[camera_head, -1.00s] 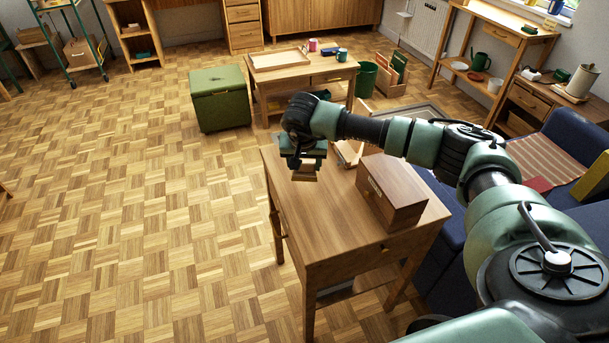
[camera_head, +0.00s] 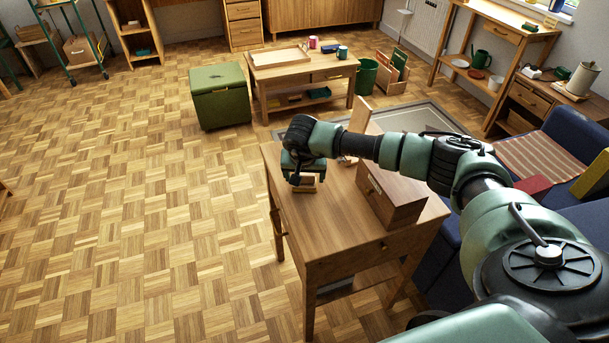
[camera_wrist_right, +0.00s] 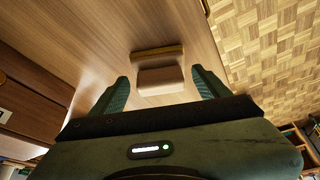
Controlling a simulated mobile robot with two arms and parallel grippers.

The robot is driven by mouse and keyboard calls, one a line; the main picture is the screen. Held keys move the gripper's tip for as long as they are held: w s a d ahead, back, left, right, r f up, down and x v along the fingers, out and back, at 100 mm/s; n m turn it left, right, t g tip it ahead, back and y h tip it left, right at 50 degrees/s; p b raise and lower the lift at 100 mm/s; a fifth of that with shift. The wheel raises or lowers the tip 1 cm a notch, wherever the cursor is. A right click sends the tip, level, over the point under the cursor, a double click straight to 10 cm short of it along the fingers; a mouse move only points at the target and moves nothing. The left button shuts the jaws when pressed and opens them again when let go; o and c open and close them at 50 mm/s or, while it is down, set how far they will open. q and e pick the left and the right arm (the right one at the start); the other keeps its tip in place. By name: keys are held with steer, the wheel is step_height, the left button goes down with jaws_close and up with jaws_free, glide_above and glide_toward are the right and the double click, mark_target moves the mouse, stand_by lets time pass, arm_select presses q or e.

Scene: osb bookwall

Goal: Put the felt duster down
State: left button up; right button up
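The felt duster (camera_head: 307,184), a small tan block with a darker olive-brown strip, is at the left part of the wooden desk top (camera_head: 330,235), directly below my right gripper (camera_head: 304,178). In the right wrist view the duster (camera_wrist_right: 160,79) lies between the two green fingers of the gripper (camera_wrist_right: 160,80). Narrow gaps show between the duster and both fingers, so the gripper looks open around it. The duster appears to rest on the desk, though its underside is hidden. My left gripper is not in view.
A brown wooden box (camera_head: 392,192) stands on the desk's right side, beneath my right forearm. A light wooden piece (camera_head: 361,115) rises behind my arm. The desk front is clear. A green storage stool (camera_head: 220,97) and a low table (camera_head: 300,75) stand farther back.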

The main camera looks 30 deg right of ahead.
steer(key=shift+r, duration=0.1)
steer(key=shift+r, duration=0.2)
steer(key=b+v, duration=0.1)
steer(key=v, duration=1.1)
steer(key=shift+w+f, duration=0.1)
